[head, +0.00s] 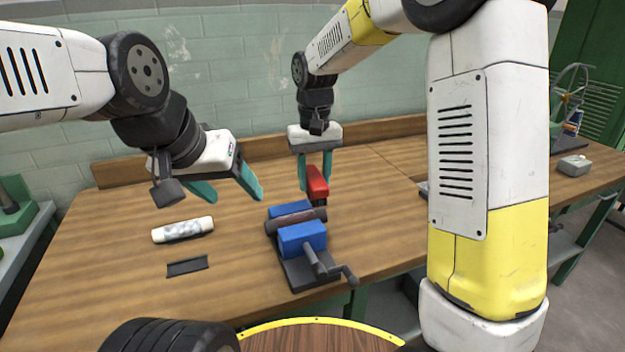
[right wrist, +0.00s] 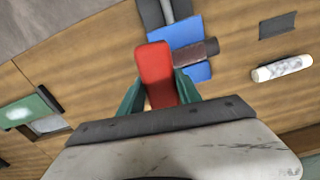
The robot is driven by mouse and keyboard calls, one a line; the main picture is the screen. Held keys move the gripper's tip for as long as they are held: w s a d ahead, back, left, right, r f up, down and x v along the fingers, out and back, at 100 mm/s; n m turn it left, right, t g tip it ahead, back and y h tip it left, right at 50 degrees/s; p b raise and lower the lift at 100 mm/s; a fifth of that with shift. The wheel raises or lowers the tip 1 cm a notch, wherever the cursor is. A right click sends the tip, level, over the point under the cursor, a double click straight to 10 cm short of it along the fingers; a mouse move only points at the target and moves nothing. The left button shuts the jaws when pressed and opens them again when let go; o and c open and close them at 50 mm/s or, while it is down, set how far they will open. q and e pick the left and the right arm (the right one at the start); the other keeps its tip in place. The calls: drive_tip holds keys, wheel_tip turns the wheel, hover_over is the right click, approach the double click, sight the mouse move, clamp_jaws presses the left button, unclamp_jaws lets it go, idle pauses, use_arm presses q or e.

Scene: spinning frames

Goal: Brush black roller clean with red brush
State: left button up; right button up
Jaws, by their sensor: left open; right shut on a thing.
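The red brush (head: 317,184) is held upright between the teal fingers of my right gripper (head: 315,186), just behind the roller device. It also shows in the right wrist view (right wrist: 157,75). The black roller (head: 296,217) looks brownish and lies between two blue blocks (head: 303,239) on a dark base with a crank handle. In the right wrist view the roller (right wrist: 198,52) is beside the brush; I cannot tell whether they touch. My left gripper (head: 226,190) is open and empty above the table, left of the device.
A white, grey-marked roll (head: 183,230) and a flat dark strip (head: 187,266) lie on the wooden table (head: 110,270) left of the device. A wooden ledge and green brick wall stand behind. A grey box (head: 574,166) is at the far right.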

drive_tip(key=shift+r, duration=1.5)
